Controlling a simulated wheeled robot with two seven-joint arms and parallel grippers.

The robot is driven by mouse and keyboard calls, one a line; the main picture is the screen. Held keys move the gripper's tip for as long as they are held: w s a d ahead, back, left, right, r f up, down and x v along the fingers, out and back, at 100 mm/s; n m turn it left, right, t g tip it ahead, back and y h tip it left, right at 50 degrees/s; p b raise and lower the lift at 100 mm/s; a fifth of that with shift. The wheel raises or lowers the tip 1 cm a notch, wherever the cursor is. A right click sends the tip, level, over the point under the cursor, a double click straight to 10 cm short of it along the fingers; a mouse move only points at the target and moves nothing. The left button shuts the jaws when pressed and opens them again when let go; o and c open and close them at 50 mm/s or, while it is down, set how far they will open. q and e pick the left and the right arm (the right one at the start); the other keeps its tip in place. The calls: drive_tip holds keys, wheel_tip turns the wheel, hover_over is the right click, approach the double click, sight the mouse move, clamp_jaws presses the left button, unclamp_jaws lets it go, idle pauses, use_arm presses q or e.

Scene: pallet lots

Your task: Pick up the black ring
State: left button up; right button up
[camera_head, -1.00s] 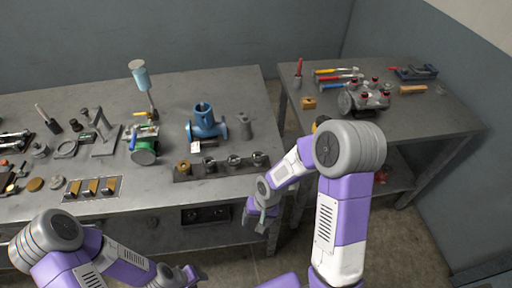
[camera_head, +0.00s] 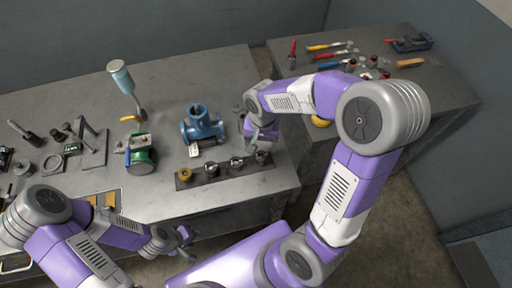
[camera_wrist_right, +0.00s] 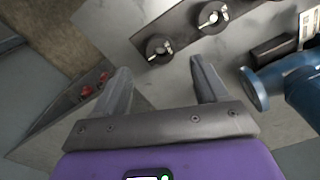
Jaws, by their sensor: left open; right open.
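Several dark rings sit on pegs of a dark strip (camera_head: 222,174) along the workbench's front edge. The rightmost black ring (camera_head: 262,157) shows beyond the open fingertips in the right wrist view (camera_wrist_right: 159,48), with another dark ring (camera_wrist_right: 212,16) beside it. My right gripper (camera_head: 262,140) is open and empty just above and behind the strip's right end, partly hiding that area in the head view. Its fingers also show in the right wrist view (camera_wrist_right: 160,72), apart from the ring. My left gripper (camera_head: 184,242) is open and empty in front of the bench.
A blue valve body (camera_head: 201,124) stands close to the left of my right gripper. A brass ring (camera_head: 185,174) sits at the strip's left end. A green-and-metal pump (camera_head: 139,152) stands further left. A second table (camera_head: 440,90) with tools is at right.

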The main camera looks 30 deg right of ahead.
sight(261, 158)
wheel_tip(261, 158, down, 6)
drive_tip(key=shift+s+a+f+b, duration=0.1)
drive_tip(key=shift+s+f+b, duration=0.1)
drive_tip(key=shift+b, duration=0.55)
drive_tip(key=shift+c, duration=0.2)
drive_tip(key=shift+w, duration=0.1)
drive_tip(key=c, duration=1.1)
